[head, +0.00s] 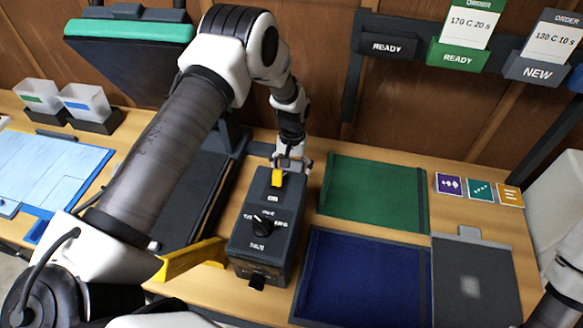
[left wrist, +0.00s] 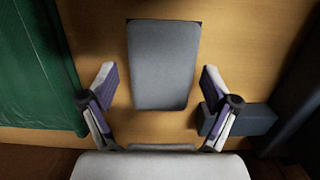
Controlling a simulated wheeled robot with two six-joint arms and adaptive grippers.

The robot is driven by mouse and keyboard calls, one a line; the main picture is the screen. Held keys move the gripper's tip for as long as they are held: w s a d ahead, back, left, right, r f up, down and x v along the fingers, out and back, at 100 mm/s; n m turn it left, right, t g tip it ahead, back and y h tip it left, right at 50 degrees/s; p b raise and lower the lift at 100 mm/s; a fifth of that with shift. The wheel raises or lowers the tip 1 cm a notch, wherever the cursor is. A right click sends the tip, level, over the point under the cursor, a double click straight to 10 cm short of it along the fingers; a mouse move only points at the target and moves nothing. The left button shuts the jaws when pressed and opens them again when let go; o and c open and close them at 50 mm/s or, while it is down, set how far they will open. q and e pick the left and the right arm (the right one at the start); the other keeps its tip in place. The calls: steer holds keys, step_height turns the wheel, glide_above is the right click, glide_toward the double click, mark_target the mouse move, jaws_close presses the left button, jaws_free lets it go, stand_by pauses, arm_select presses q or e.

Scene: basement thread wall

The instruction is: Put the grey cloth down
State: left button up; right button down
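A plain grey rectangle (left wrist: 161,65) shows between and beyond the fingers, over the wood table. It looks flat and smooth; I cannot tell whether it is the grey cloth or a surface of the box. No finger visibly touches it. My right gripper is outside the view.
The green mat (head: 372,195) lies right of the box, the blue mat (head: 363,280) in front of it. A dark grey panel (head: 475,285) lies at the right. The open press (head: 130,65) stands left. Small cards (head: 480,189) lie at the back right.

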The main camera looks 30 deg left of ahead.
mark_target(293, 167)
arm_select(q)
steer(key=shift+r, duration=0.3)
steer(key=shift+w+r, duration=0.15)
steer(key=shift+r, duration=0.15)
step_height(293, 167, up, 11)
steer(key=w+b, duration=0.1)
steer(key=b, duration=0.1)
steer(key=shift+a+b, duration=0.15)
steer(key=shift+b, duration=0.25)
steer(key=shift+w, duration=0.1)
